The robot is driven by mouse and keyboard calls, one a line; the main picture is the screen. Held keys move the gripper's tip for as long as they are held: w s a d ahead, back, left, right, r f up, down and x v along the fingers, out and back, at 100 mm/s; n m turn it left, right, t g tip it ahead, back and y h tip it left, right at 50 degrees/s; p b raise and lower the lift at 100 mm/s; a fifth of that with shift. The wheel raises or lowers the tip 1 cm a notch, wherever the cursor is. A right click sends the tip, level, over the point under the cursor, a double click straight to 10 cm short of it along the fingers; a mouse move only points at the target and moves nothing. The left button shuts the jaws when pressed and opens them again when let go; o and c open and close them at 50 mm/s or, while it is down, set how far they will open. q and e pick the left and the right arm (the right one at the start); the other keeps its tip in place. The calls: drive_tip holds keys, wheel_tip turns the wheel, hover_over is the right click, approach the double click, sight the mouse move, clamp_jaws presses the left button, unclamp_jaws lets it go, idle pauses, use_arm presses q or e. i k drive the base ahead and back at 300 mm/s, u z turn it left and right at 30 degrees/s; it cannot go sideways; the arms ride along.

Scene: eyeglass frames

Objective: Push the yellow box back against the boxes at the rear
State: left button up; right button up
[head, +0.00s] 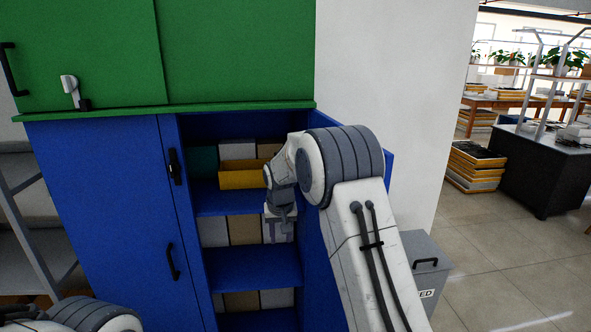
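The yellow box (238,180) sits on the upper shelf inside the blue cabinet. It stands in front of the rear boxes, near the shelf's front, and its right end is hidden behind my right arm. Behind it show a teal box (203,160), a light grey box (237,151) and a tan box (268,151). My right gripper (278,229) points down in front of the cabinet, lower than the yellow box and to its right. Its fingers look apart with nothing between them. Part of my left arm shows at the bottom left; its gripper is out of view.
The cabinet's left blue door (105,220) is shut; its right door (388,165) stands open beside my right arm. Lower shelves (250,265) hold more grey and tan boxes. Green cupboards (235,55) are above. A grey bin (425,265) stands at the right.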

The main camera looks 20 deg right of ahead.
sight(243, 175)
drive_tip(key=u, duration=1.55)
drive_tip(key=i, duration=0.8)
drive_tip(key=z, duration=2.05)
drive_tip(key=i, duration=0.95)
